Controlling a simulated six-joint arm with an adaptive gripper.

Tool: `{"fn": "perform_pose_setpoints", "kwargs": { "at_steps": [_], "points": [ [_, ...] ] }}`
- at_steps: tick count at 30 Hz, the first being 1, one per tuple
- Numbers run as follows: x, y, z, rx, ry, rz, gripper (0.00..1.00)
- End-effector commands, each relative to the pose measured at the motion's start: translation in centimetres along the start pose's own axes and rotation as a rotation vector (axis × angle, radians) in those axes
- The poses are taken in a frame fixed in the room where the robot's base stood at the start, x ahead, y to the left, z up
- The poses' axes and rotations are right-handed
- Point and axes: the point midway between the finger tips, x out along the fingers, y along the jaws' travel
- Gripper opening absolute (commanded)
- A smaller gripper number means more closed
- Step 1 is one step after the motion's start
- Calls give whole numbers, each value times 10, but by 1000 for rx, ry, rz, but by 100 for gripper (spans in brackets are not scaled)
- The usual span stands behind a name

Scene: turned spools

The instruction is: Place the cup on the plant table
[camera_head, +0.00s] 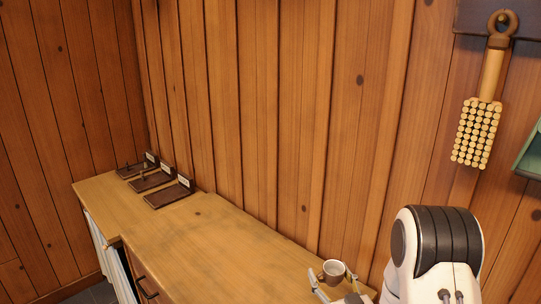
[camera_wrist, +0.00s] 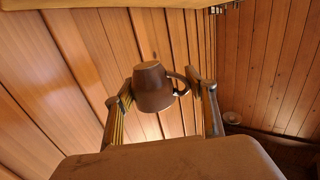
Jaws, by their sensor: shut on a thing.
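The cup (camera_head: 333,271) is at the bottom of the head view, near the right end of the wooden counter, with its open mouth up and a brown inside. My gripper (camera_head: 334,279) is around it, one finger on each side. In the wrist view the brown cup (camera_wrist: 153,90) sits between the two fingers of my gripper (camera_wrist: 160,92), with its handle toward the right finger. My gripper is shut on the cup. I cannot tell whether the cup's base touches the counter. No plant shows, and I cannot pick out a plant table.
The wooden counter (camera_head: 190,235) runs along the plank wall, mostly bare. Several dark trays (camera_head: 168,194) stand at its far end. A beaded brush-like tool (camera_head: 478,131) hangs on the wall at right, beside a green object (camera_head: 530,153).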

Motion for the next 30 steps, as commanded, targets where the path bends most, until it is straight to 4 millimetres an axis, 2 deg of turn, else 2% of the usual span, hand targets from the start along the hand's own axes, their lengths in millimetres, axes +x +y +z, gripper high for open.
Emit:
{"fn": "perform_pose_setpoints", "kwargs": {
  "at_steps": [6,12,21,30],
  "points": [
    [0,23,-19,7,3,130,33],
    [-3,35,-44,12,4,232,33],
    [-2,22,-68,12,0,233,33],
    [0,15,-71,12,-1,221,33]
  ]
}}
